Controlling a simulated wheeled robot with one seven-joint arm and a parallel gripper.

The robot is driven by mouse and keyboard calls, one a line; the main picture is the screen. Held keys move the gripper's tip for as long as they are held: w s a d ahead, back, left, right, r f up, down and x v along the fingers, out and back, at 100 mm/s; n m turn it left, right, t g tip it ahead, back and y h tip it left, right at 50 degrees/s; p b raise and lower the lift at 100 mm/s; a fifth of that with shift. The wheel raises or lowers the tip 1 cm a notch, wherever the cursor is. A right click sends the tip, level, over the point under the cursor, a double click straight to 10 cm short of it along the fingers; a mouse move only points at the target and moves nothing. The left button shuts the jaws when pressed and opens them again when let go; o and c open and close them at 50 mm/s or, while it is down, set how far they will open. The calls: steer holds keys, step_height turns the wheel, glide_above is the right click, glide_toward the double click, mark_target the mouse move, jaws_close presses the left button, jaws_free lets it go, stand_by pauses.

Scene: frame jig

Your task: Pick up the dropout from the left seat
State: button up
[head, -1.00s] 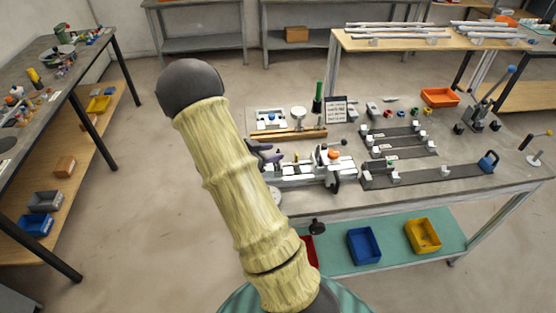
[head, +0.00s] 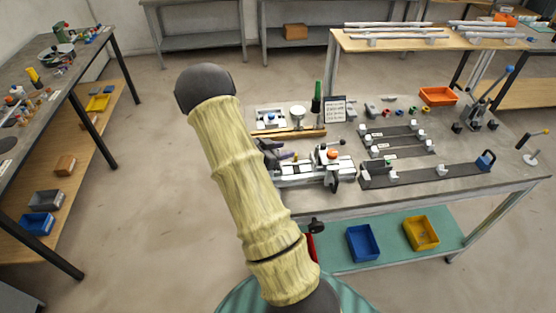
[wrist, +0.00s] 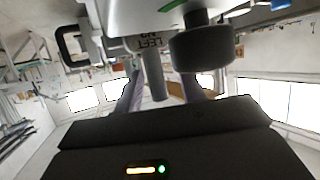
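The metal frame jig (head: 310,172) stands at the front of the workbench in the head view. My gripper (head: 280,154) is at the jig's left end, partly hidden behind my arm. In the wrist view my gripper (wrist: 163,90) is open, with its two purplish fingers apart. A grey cylindrical part (wrist: 153,78) sticks out between them, beside an upside-down label (wrist: 150,41) that seems to read LEFT. I cannot tell whether this part is the dropout or whether a finger touches it. A thicker dark round knob (wrist: 203,48) is just right of it.
An orange knob (head: 333,154) and a clamp are on the jig's right part. Dark fixture strips (head: 425,176) lie to the right. A sign (head: 335,110) and a green bottle-like thing (head: 317,97) stand behind. Blue (head: 362,243) and yellow (head: 421,233) bins are on the lower shelf.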

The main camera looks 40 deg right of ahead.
jaws_close()
step_height(320, 180, up, 18)
steer(key=shift+b, duration=0.35)
stand_by(0.3)
stand_by(0.4)
